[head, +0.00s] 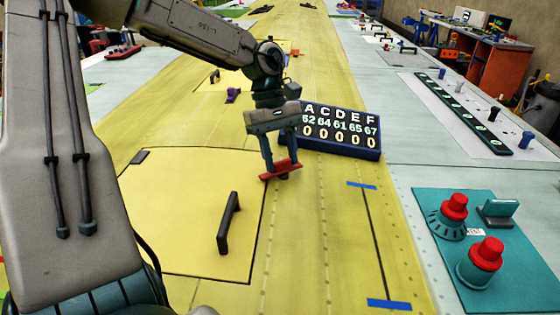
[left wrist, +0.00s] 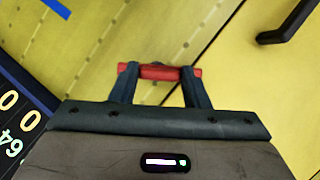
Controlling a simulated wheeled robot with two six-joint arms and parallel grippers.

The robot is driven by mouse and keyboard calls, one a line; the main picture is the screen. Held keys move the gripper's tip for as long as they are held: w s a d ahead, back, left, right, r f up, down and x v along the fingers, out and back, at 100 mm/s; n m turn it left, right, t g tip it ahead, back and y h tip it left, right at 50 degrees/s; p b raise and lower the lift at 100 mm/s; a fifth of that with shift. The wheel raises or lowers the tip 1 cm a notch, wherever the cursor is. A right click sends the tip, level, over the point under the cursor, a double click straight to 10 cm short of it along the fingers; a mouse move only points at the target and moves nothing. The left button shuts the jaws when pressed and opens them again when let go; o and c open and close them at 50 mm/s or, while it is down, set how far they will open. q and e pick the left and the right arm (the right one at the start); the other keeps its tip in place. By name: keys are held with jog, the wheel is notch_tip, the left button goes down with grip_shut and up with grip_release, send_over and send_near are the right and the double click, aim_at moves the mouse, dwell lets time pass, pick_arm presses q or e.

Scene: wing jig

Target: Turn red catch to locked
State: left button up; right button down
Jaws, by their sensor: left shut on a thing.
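The red catch (head: 282,171) lies on the yellow wing skin, beside the right edge of a panel with a black handle. My left gripper (head: 281,165) reaches down onto it from above and is shut on it. In the left wrist view the red catch (left wrist: 160,72) shows between the two dark fingertips, with its red ends sticking out on both sides. The fingers hide part of the catch, and I cannot read any locked mark. My right gripper is in neither view.
A black handle (head: 229,222) stands up from the panel near the catch. A dark display box (head: 340,132) with letters and numbers stands just right of my left gripper. A teal board (head: 470,250) with red-topped knobs lies at the lower right. Blue tape strips (head: 389,304) mark the wing.

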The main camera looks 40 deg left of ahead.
pick_arm(q)
jog(key=shift+w+f+m+g+b, duration=0.15)
jog(key=shift+m+g+b, duration=0.2)
jog(key=shift+m, duration=0.55)
jog(key=shift+m+g+y+b, duration=0.35)
jog(key=shift+m+y+b, duration=0.15)
jog(key=shift+m, duration=0.7)
jog(key=shift+m+g+y+b, duration=0.3)
jog(key=shift+m, duration=0.8)
jog(key=o, duration=1)
jog(key=shift+w, duration=0.1)
jog(key=shift+r, duration=0.2)
